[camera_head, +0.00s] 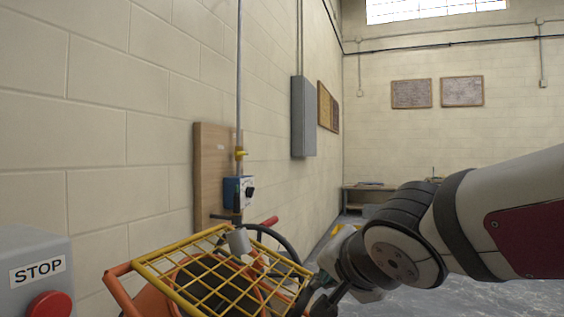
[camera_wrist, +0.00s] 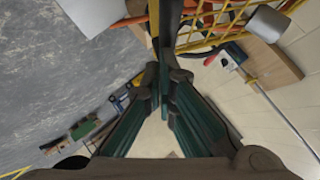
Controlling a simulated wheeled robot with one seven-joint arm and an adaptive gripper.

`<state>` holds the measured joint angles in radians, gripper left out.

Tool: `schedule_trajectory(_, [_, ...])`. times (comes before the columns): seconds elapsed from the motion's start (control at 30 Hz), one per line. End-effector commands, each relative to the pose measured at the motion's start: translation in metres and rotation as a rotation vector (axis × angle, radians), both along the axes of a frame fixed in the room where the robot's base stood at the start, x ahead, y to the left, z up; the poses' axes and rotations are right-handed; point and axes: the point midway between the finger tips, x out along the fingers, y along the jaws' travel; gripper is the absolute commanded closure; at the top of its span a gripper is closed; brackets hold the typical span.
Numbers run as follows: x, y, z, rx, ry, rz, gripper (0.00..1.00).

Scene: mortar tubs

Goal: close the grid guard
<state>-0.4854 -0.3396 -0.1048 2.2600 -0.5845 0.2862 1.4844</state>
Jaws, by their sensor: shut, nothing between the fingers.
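The yellow grid guard (camera_head: 222,272) lies over the orange mixer (camera_head: 150,300) at the bottom of the head view, slightly tilted. A dark round opening shows through its bars. I cannot tell whether it sits fully down on the rim. Part of the yellow grid also shows at the top right of the wrist view (camera_wrist: 215,22). My gripper (camera_head: 318,302) is at the right edge of the guard in the head view, partly cut off by the frame. In the wrist view my gripper's fingers (camera_wrist: 166,75) are together and empty. Whether they touch the guard is unclear.
A grey box with a red STOP button (camera_head: 49,304) stands at the lower left. A blue switch box (camera_head: 238,191) with a hanging cable is on a wooden board (camera_head: 210,170) by the left wall. A bench (camera_head: 370,194) stands far back. Grey floor is open on the right.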

Motion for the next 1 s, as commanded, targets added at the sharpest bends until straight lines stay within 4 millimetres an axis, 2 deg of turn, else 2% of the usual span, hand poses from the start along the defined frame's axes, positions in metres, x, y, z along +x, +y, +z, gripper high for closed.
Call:
schedule_trajectory(0.03, [0.001, 0.000, -0.012, 0.019, -0.008, 0.000, 1.00])
schedule_trajectory(0.5, [0.005, 0.011, -0.064, 0.052, -0.020, -0.001, 1.00])
schedule_trajectory(0.8, [0.007, 0.019, -0.085, 0.051, -0.017, 0.000, 1.00])
schedule_trajectory(1.0, [0.008, 0.022, -0.091, 0.052, -0.018, 0.000, 1.00])
